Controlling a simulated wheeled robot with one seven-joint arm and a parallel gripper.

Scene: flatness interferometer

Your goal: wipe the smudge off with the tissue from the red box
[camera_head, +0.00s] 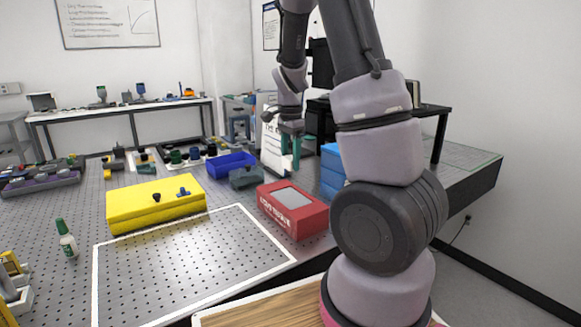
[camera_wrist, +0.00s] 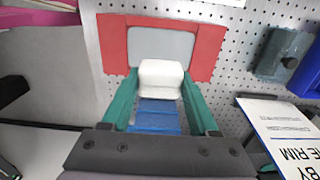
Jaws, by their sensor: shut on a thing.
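The red box (camera_head: 292,210) lies on the perforated table, with a pale grey panel in its top; it also shows in the wrist view (camera_wrist: 205,50). My gripper (camera_head: 291,153) has green fingers and is above and beyond the red box. In the wrist view my gripper (camera_wrist: 160,95) is shut on a white, rounded wad, the tissue (camera_wrist: 161,78). The tissue is in front of the box's panel in that view and hides part of it. In the head view I cannot make out the tissue clearly. I cannot make out a smudge in either view.
Blue boxes (camera_head: 331,172) are stacked right of the red box. A yellow case (camera_head: 155,207), a blue bin (camera_head: 231,164) and a grey block (camera_head: 246,179) lie to the left. A white sign (camera_head: 271,155) stands behind my gripper. The white-outlined area (camera_head: 190,265) is clear.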

